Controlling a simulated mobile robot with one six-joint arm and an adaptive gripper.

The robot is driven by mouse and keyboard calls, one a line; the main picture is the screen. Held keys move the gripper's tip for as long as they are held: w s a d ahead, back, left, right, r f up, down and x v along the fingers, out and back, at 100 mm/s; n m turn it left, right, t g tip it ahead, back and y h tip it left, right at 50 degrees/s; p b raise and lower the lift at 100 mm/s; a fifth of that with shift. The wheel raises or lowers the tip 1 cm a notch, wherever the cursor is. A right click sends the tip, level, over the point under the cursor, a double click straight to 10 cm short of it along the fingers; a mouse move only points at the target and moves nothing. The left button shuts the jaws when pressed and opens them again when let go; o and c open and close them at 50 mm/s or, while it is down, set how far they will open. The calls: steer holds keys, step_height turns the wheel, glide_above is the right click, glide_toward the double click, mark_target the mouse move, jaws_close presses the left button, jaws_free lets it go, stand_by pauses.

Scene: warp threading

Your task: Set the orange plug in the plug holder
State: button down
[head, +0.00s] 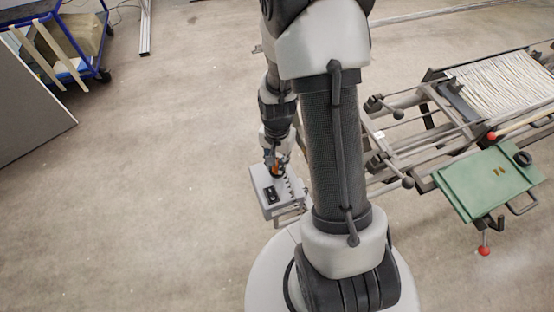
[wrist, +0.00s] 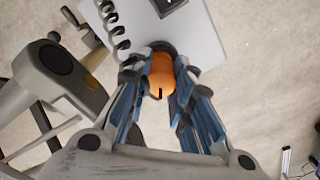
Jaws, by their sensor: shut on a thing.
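My gripper (wrist: 161,88) is shut on the orange plug (wrist: 161,72), which sits between its blue-grey fingers in the wrist view. In the head view the plug is a small orange spot (head: 277,172) at the end of my arm, over the far edge of a grey box (head: 260,182). A dark round shape (wrist: 160,47) shows just beyond the plug in the wrist view. I cannot tell whether it is the plug holder or the plug's own end, or whether the plug touches the box. The fingers partly hide the plug.
The grey box carries a row of black hooks (wrist: 118,31) and a black block (head: 270,194). A metal loom frame with white warp threads (head: 505,84) and a green plate (head: 490,183) stands at the right. A blue cart (head: 75,45) is far left. Open floor lies left of the box.

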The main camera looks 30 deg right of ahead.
stand_by(0.4)
steer(key=c, duration=1.3)
jaws_free()
steer(key=shift+c, duration=0.2)
step_height(320, 180, up, 12)
steer(key=s+a+r+n+t, duration=0.2)
steer(key=s+a+r+n, duration=0.3)
steer(key=r, duration=0.3)
steer(key=s+a+r+n+t, duration=0.2)
steer(key=s+a+r+n, duration=0.3)
steer(key=s+r, duration=0.3)
steer(key=shift+s+a+r+n+t, duration=0.35)
steer(key=shift+r+n, duration=0.25)
steer(key=shift+r, duration=0.2)
